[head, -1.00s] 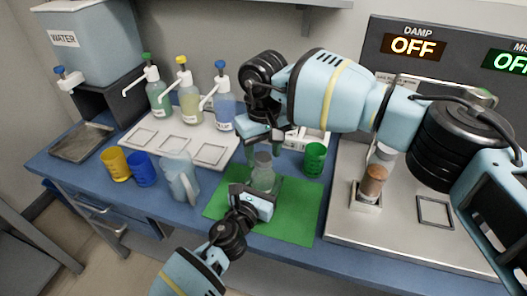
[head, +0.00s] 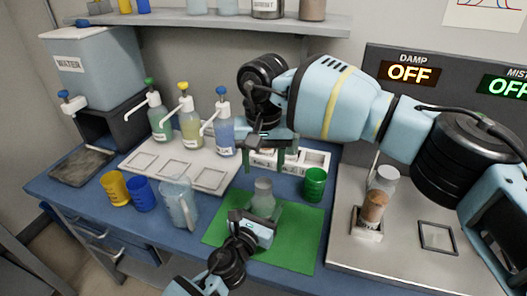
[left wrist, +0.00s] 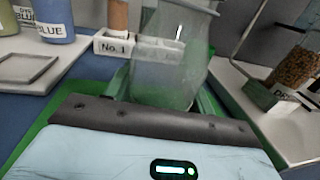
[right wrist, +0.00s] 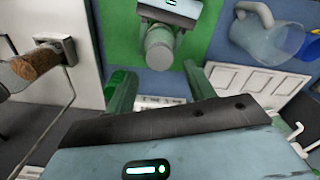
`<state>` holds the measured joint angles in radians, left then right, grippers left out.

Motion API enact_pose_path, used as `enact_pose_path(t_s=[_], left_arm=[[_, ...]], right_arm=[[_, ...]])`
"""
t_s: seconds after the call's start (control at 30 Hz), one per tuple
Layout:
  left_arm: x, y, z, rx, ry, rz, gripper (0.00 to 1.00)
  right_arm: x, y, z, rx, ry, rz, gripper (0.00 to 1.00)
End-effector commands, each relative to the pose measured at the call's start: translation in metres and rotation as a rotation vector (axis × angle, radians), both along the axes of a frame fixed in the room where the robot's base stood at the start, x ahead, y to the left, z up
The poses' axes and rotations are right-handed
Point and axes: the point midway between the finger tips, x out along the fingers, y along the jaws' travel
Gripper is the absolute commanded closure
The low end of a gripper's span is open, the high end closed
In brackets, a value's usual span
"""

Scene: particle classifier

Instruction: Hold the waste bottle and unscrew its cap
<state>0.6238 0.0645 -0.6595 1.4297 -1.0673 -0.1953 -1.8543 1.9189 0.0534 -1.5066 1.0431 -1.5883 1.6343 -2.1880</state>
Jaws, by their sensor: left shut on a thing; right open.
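The waste bottle (head: 263,198), a translucent grey bottle, stands upright on the green mat (head: 217,232). My left gripper (head: 262,210) is shut around its body from the front. In the left wrist view the bottle (left wrist: 168,65) fills the space between the fingers, and its top is cut off. My right gripper (head: 276,162) is open and empty above the bottle, fingers pointing down. In the right wrist view the bottle's round grey top (right wrist: 158,40) lies beyond the open fingers, apart from them. I cannot clearly tell a separate cap from the neck.
A green cup (head: 315,184) stands right of the bottle, by a white rack (head: 318,159). A clear jug (head: 178,202), blue cup (head: 142,194) and yellow cup (head: 114,188) stand left. The mat's front right is clear.

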Motion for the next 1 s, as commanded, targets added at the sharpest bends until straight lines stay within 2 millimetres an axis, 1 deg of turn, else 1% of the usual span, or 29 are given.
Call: enact_pose_path(t_s=[0.1, 1.0], left_arm=[[0.0, 0.0, 0.0, 0.0, 0.001, 0.0, 1.0], [0.0, 0.0, 0.0, 0.0, 0.001, 0.0, 1.0]], right_arm=[[0.0, 0.0, 0.002, -0.001, 0.0, -0.189, 0.46], [0.0, 0.0, 0.019, 0.001, 0.001, -1.664, 0.46]])
